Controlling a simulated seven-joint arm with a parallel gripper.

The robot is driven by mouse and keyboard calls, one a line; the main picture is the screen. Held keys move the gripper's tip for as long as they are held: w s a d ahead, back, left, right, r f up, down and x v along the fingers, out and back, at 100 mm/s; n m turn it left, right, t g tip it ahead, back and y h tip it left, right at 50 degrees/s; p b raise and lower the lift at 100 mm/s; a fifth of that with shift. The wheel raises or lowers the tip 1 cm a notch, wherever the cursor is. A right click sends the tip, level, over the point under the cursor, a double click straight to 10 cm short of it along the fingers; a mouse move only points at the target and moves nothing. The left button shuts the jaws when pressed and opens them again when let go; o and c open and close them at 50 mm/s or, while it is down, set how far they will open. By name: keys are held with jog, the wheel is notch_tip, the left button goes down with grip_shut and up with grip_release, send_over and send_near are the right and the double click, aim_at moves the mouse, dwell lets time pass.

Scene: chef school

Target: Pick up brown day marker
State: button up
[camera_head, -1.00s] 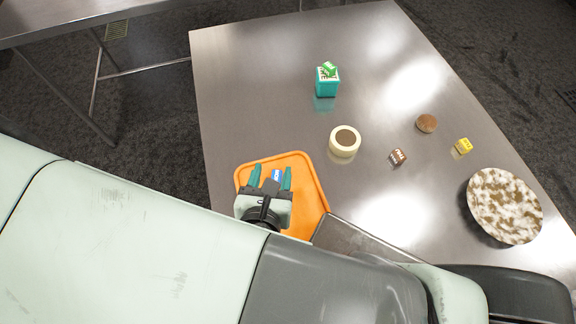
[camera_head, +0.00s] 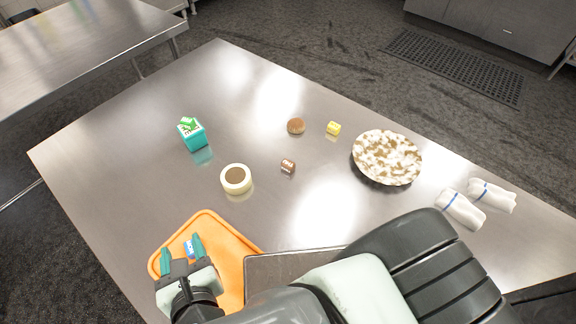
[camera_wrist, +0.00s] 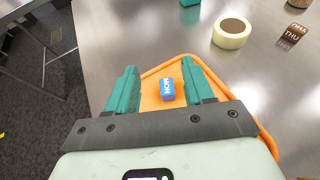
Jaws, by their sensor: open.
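The brown day marker (camera_head: 288,166) is a small brown block on the steel table, right of the tape roll in the head view. In the wrist view it is at the upper right (camera_wrist: 291,36) with "THU" in white on one face. My gripper (camera_head: 182,250) is open and empty over the orange tray (camera_head: 205,222), left of and nearer than the brown marker. In the wrist view a blue day marker (camera_wrist: 168,88) marked "MON" lies on the tray, seen between the teal fingers of my gripper (camera_wrist: 158,90).
A cream tape roll (camera_head: 236,179) stands between the tray and the brown marker. A teal box (camera_head: 192,137) with a green block on top (camera_head: 188,123), a brown round item (camera_head: 296,126), a yellow block (camera_head: 334,128), a speckled plate (camera_head: 387,157) and white rolled cloths (camera_head: 461,209) are spread around.

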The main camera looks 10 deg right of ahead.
aim_at(286, 166)
jog(key=o, duration=0.3)
jog(key=w+d+f+m+h, duration=0.1)
jog(key=w+d+m+h, duration=0.1)
jog(key=w+d+h, duration=0.1)
jog(key=w+d+f+m+h, duration=0.1)
jog(key=w+d+m+h, duration=0.1)
jog(key=w, duration=0.3)
jog(key=w+d+f+m+h, duration=0.1)
jog(key=w+d+m+h, duration=0.1)
jog(key=w+d+h, duration=0.1)
jog(key=shift+w+d+f+m+t+h, duration=0.1)
jog(key=shift+w+d+m+t+h, duration=0.3)
jog(key=shift+w+d, duration=0.25)
jog(key=w+d+f+m+g+h, duration=0.1)
jog(key=w+d, duration=0.1)
jog(key=w+d+f+m+h, duration=0.1)
jog(key=d+m+h, duration=0.1)
jog(key=w+d+m+g+h, duration=0.1)
jog(key=w+d+m, duration=0.1)
jog(key=d, duration=0.1)
jog(key=shift+w+f+g+h, duration=0.3)
jog(key=shift+f, duration=0.1)
jog(key=x, duration=0.5)
jog(key=shift+f+x, duration=0.15)
jog(key=shift+x, duration=1.25)
jog(key=shift+f+x, duration=0.15)
jog(key=shift+x, duration=1.3)
